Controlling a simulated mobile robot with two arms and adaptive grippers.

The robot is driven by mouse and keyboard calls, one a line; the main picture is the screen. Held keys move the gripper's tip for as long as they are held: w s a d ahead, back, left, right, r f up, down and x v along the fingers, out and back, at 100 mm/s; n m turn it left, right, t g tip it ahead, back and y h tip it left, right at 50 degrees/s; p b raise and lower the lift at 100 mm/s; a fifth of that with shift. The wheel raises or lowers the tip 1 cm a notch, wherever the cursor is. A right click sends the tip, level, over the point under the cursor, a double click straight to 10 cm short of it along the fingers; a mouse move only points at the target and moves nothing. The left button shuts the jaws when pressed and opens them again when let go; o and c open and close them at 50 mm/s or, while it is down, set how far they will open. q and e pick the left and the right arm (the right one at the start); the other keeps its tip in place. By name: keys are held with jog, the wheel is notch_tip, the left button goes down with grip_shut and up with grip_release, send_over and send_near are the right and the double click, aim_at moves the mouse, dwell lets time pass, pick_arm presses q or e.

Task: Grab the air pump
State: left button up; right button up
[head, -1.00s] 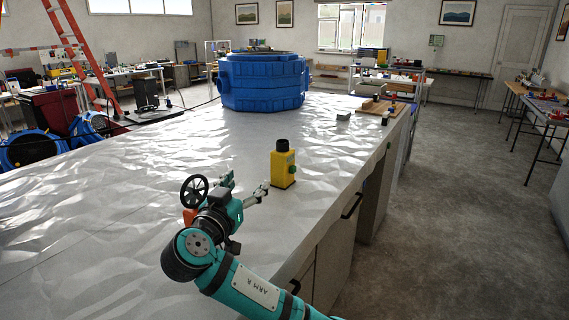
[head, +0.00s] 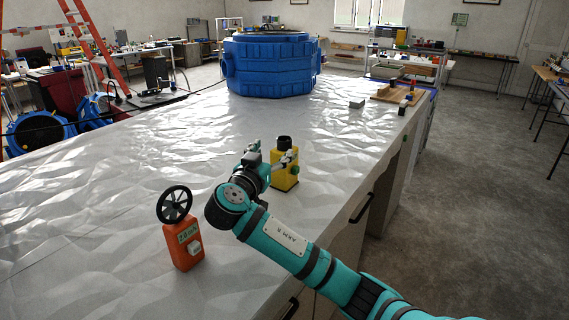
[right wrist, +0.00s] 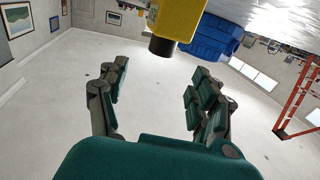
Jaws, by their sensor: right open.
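The air pump (head: 286,180) is a yellow box with a black round cap, standing upright near the right edge of the long table. My right gripper (head: 272,156) is open right by it and partly covers its upper part in the head view. In the right wrist view the air pump (right wrist: 183,18) shows upside down at the top, cap pointing down. It lies just beyond the spread fingers of my right gripper (right wrist: 161,70), with nothing held between them. My left gripper is not in view.
An orange meter (head: 184,245) with a black fan wheel stands on the table (head: 110,220), left of my right arm. A big blue tank (head: 270,68) stands farther back. A small grey block (head: 357,103) and a wooden board (head: 400,92) lie at the far right. The table's middle is clear.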

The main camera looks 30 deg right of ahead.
aim_at(282, 143)
jog(key=p+x, duration=0.2)
jog(key=x, duration=0.6)
jog(key=shift+w+d+f, duration=0.2)
jog(key=shift+w+d, duration=0.05)
jog(key=shift+w+d+f, duration=0.1)
jog(key=shift+w+d, duration=0.15)
jog(key=shift+d, duration=0.1)
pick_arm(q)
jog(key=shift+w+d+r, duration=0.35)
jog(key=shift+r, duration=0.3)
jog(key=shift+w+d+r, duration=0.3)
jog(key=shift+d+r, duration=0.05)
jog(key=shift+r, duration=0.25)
pick_arm(e)
jog(key=shift+c, duration=1)
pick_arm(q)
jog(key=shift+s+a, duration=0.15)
pick_arm(e)
grip_shut()
